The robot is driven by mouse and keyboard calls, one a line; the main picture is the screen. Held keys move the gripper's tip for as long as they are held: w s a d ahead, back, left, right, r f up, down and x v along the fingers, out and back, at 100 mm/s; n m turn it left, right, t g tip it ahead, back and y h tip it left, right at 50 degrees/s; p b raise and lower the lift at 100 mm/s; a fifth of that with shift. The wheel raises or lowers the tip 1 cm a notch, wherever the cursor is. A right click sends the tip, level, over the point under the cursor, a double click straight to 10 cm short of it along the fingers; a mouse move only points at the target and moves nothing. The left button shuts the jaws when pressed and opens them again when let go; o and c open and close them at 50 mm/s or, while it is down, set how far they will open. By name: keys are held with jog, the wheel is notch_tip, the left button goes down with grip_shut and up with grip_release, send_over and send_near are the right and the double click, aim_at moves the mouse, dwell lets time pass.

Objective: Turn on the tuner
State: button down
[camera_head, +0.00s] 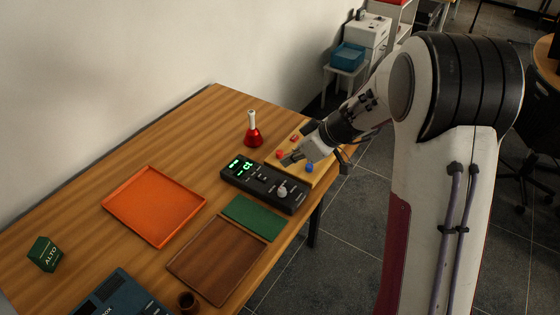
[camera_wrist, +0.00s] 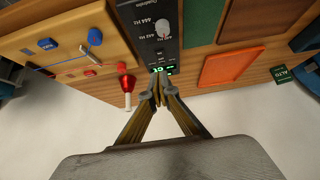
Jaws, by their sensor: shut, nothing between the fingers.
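The tuner (camera_head: 262,186) is a long black box on the wooden table, with a lit green display (camera_head: 242,167) at its left end and a pale round knob (camera_head: 282,191) near its right end. In the wrist view the tuner (camera_wrist: 150,45) runs down from the top edge; its knob (camera_wrist: 163,29) sits beside printed Hz labels. My gripper (camera_head: 290,159) is shut and empty, over the area behind the tuner. In the wrist view its fingertips (camera_wrist: 159,88) meet just below the lit display and hide part of it. I cannot tell its height or whether it touches anything.
A red handbell (camera_head: 253,134) stands behind the tuner. A yellow wooden board (camera_head: 322,171) with red and blue pieces lies under my arm. A green mat (camera_head: 252,217), a brown tray (camera_head: 218,259) and an orange tray (camera_head: 153,205) lie in front and left. A green ALTO box (camera_head: 45,254) is far left.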

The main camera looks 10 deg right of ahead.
jog(key=shift+f+v, duration=0.2)
jog(key=shift+v, duration=1.2)
jog(key=shift+s+d, duration=0.15)
jog(key=shift+s, duration=0.05)
jog(key=s+a+m+g+h, duration=0.1)
jog(key=s+m+g, duration=0.2)
jog(key=s+m, duration=0.75)
jog(key=s+r+t+h, duration=0.1)
jog(key=s+r, duration=0.3)
jog(key=s, duration=0.3)
jog(key=s+r+n+t+h, duration=0.1)
jog(key=s+r, duration=0.3)
jog(key=s, duration=0.4)
jog(key=s+r+t+h, duration=0.1)
jog(key=s+r+h, duration=0.1)
jog(key=s+r, duration=0.3)
jog(key=shift+s+d, duration=0.35)
jog(key=shift+s, duration=0.9)
